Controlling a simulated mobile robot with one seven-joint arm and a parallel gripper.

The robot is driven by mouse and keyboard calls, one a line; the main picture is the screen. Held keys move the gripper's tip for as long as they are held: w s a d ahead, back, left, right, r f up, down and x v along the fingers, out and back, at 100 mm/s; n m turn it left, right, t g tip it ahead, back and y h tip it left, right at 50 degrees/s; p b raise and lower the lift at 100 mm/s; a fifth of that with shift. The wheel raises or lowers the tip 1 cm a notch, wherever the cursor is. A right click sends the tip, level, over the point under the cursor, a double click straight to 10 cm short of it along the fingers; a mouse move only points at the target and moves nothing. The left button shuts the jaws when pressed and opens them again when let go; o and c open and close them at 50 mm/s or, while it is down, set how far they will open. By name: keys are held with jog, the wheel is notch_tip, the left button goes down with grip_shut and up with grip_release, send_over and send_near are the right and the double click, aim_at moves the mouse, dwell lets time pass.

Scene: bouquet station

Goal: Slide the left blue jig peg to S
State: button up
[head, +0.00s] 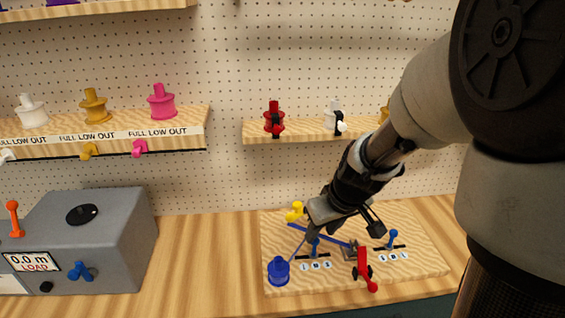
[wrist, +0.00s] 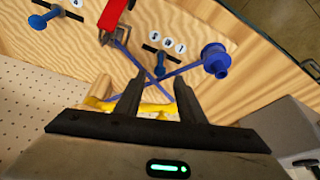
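The left blue jig peg (head: 315,243) stands in a short dark slot on the wooden jig board (head: 420,265), about the middle of the slot. Small letter labels lie in front of it; S appears to be at the right end. The wrist view shows this peg (wrist: 161,71) just beyond my fingertips, amid blue ribbon. My gripper (head: 340,230) is low over the board, just above and behind the peg. In the wrist view my gripper (wrist: 157,88) has its fingers apart, with no peg between them.
The right blue peg (head: 393,238) stands in its own slot. A blue spool (head: 278,270) feeds ribbon (head: 325,236) across the board. A red-handled clamp (head: 364,268) stands between the slots. A yellow piece (head: 294,211) is at the back left. A grey box (head: 90,240) is farther left.

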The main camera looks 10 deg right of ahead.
aim_at(318, 242)
jog(key=shift+x, duration=1.8)
grip_shut()
